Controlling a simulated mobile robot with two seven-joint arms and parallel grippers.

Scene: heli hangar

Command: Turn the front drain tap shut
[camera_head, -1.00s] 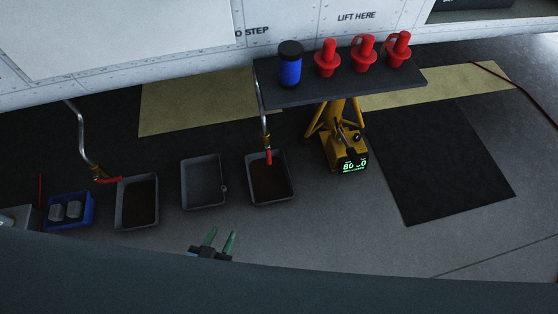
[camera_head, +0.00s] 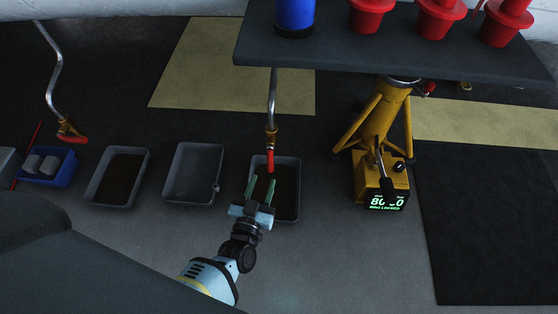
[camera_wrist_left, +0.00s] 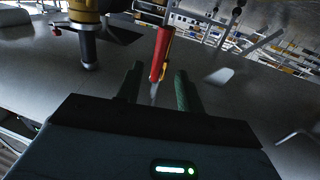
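A drain pipe with a brass tap (camera_head: 271,138) comes down at the centre of the head view. Its red handle (camera_head: 270,162) points straight down over a grey tray (camera_head: 297,206) with a dark brown inside. A second tap (camera_head: 66,127) at the left has its red handle lying crosswise. My left gripper (camera_head: 260,190) is open just below and in front of the central handle. In the left wrist view the red handle (camera_wrist_left: 161,52) appears between the two green fingers, apart from both; a pale streak shows below its tip. My right gripper is not in view.
A dark shelf (camera_head: 400,45) carries a blue canister (camera_head: 295,15) and several red plugs. A yellow jack (camera_head: 375,182) with a lit display stands right of the tray. Further trays (camera_head: 193,195) and a blue bin (camera_head: 62,178) stand to the left.

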